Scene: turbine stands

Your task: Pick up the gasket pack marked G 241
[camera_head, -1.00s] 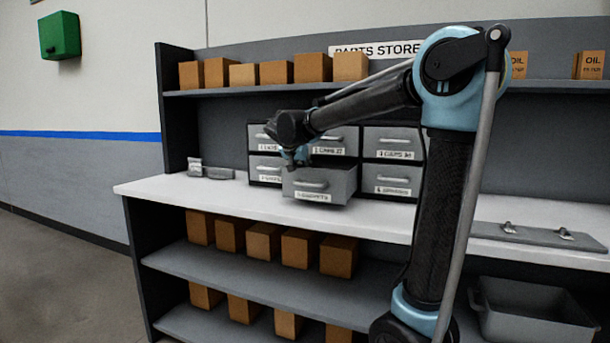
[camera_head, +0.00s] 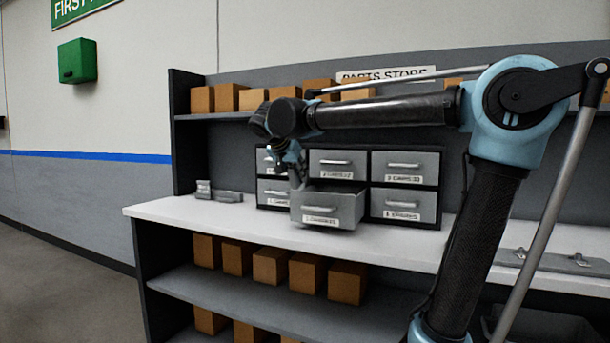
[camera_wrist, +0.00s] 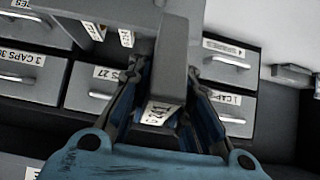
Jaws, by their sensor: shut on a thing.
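My gripper (camera_wrist: 163,78) is shut on a grey gasket pack (camera_wrist: 174,55). The pack sits between the two fingers, with a white label on the end turned to the wrist camera. In the head view my gripper (camera_head: 296,177) is just above the pulled-out gasket drawer (camera_head: 329,207). In the wrist view two more white-labelled packs (camera_wrist: 95,31) (camera_wrist: 127,37) stand in the drawer, left of the held one.
Closed drawers surround the open one, among them a caps drawer (camera_head: 405,164). Small grey parts (camera_head: 218,193) lie on the white worktop (camera_head: 165,210) to the left. A shelf with brown boxes (camera_head: 253,99) runs above the drawers. The worktop's left end is largely clear.

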